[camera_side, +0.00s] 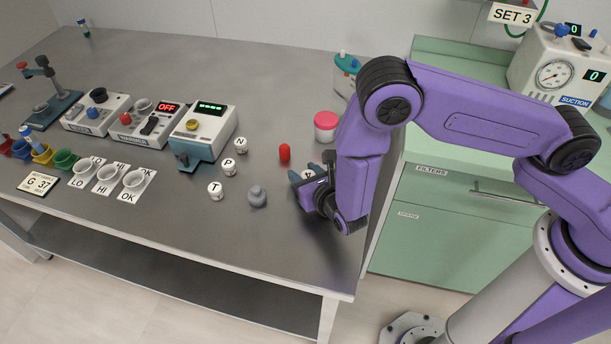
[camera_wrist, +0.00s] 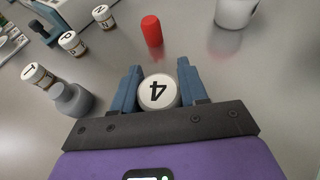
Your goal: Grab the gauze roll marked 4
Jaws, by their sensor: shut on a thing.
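The gauze roll marked 4 (camera_wrist: 158,92) is a small round piece with a white top and a black 4, which looks upside down in the wrist view. My gripper (camera_wrist: 160,90) is shut on it, with one blue finger on each side. I cannot tell whether the roll touches the table.
A red capsule-shaped piece (camera_side: 285,153) and a grey knobbed weight (camera_side: 257,197) stand near my gripper. Rolls marked N (camera_side: 240,146), P (camera_side: 229,167) and T (camera_side: 215,191) stand further left. A pink-lidded jar (camera_side: 326,126) is behind. The table's front right is clear.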

